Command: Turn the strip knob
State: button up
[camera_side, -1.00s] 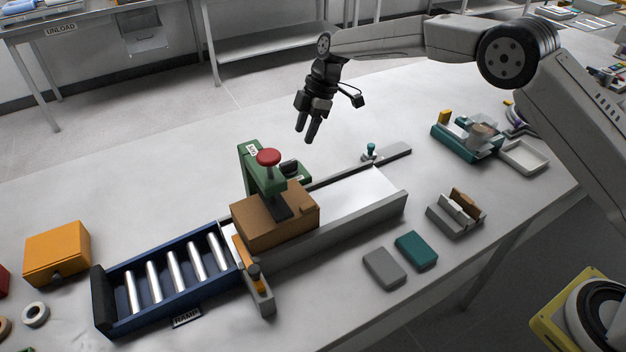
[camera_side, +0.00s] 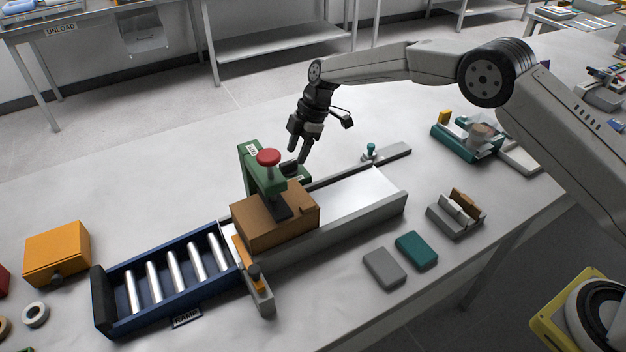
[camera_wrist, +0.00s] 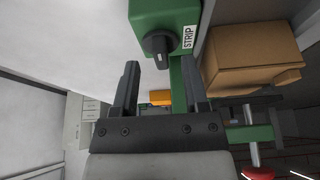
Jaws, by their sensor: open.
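The strip knob (camera_wrist: 159,46) is black with a pale pointer line. It sits on a green housing (camera_wrist: 165,12) with a white STRIP label (camera_wrist: 188,37). In the wrist view the knob lies ahead of my gripper (camera_wrist: 160,72), roughly between the lines of its two fingers. The fingers are apart with nothing between them. In the side view my gripper (camera_side: 296,155) points down, close above the dark knob (camera_side: 289,168) behind the green press (camera_side: 262,180). Whether a finger touches the knob cannot be told there.
A blue roller ramp (camera_side: 165,275) extends to the left. A grey block (camera_side: 384,268) and a teal block (camera_side: 416,251) lie in front. The table behind the press is clear.

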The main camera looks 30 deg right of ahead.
aim_at(290, 170)
jog(key=shift+x, duration=1.1)
jog(key=shift+c, duration=0.2)
grip_shut()
jog(key=shift+s+m, duration=0.1)
jog(key=shift+m, duration=0.4)
